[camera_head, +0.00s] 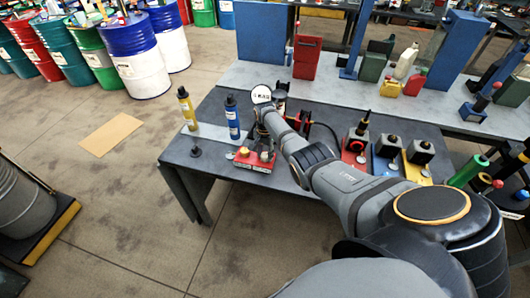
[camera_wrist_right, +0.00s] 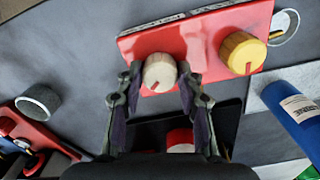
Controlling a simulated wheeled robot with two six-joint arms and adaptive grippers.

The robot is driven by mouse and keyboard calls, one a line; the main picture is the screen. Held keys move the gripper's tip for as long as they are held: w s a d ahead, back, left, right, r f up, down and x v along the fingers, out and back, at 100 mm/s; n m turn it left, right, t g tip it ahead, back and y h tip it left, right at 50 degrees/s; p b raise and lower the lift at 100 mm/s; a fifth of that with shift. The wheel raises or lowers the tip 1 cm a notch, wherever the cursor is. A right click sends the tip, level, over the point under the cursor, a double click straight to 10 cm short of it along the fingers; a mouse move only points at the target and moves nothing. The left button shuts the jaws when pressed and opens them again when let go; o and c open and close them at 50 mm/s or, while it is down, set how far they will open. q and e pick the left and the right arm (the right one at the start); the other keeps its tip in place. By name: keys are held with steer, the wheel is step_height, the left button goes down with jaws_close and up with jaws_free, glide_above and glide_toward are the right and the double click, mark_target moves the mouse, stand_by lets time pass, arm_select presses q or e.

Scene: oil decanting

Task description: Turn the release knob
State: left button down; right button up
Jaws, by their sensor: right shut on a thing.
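A red control box (camera_head: 253,164) stands near the front edge of the dark table, below my right gripper (camera_head: 264,143). In the right wrist view its red panel (camera_wrist_right: 204,28) carries a cream knob (camera_wrist_right: 159,70) with a red mark and a yellow knob (camera_wrist_right: 240,52) with a red mark. My right gripper (camera_wrist_right: 159,78) is shut on the cream knob, with one finger on each side. The yellow knob is free of the fingers. No label that I can read tells which one is the release knob. My left gripper is not in view.
A blue bottle (camera_head: 232,118) and a yellow bottle (camera_head: 187,108) stand left of the box. A small dark stand (camera_head: 196,151) is at the table's left edge. Red, blue and yellow units (camera_head: 387,158) stand to the right. Drums (camera_head: 135,60) are far left.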

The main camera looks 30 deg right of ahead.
mark_target(265, 155)
steer(key=m, duration=0.3)
steer(key=shift+r+m+p, duration=0.1)
steer(key=shift+m+p, duration=0.25)
steer(key=shift+m, duration=2.25)
steer(key=o, duration=1.2)
step_height(265, 155, up, 12)
steer(key=shift+f, duration=0.1)
